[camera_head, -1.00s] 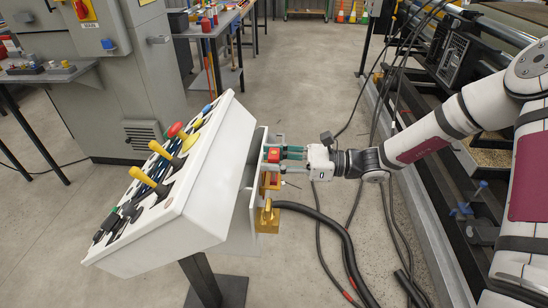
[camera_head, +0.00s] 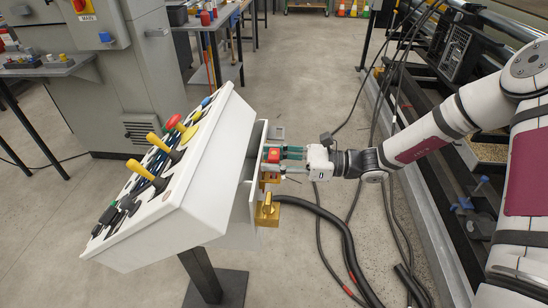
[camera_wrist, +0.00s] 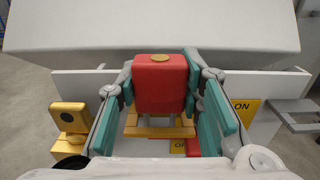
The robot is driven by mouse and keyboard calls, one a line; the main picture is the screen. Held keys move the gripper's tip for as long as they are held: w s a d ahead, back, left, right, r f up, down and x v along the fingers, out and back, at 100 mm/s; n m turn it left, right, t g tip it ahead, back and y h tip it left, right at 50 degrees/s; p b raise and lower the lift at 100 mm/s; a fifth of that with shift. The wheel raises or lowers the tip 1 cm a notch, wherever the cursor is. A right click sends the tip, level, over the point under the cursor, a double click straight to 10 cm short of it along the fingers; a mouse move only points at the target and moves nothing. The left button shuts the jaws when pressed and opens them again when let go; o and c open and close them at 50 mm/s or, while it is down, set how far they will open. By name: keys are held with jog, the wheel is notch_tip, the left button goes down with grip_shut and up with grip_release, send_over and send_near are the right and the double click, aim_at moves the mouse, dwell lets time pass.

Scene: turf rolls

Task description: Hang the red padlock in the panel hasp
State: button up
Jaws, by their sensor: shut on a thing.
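My gripper (camera_head: 285,153) is shut on the red padlock (camera_head: 272,155) at the side of the white sloping console. The wrist view shows the padlock's red body (camera_wrist: 160,85) upright between the green finger pads, with a round brass spot on top. A gold-coloured bar (camera_wrist: 160,128) crosses just below the padlock, against the white panel (camera_wrist: 270,125). It may be part of the hasp.
A gold block with a knob (camera_head: 267,212) stands out from the panel, with a thick black cable below it. A yellow ON label (camera_wrist: 246,110) and a grey bracket (camera_wrist: 292,112) are on the panel's right in the wrist view. The console top (camera_head: 165,165) carries joysticks and buttons.

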jog(key=shift+f+b, duration=0.35)
jog(key=shift+f, duration=0.5)
jog(key=o, duration=1.3)
jog(key=d, duration=1.2)
jog(key=shift+s, duration=0.25)
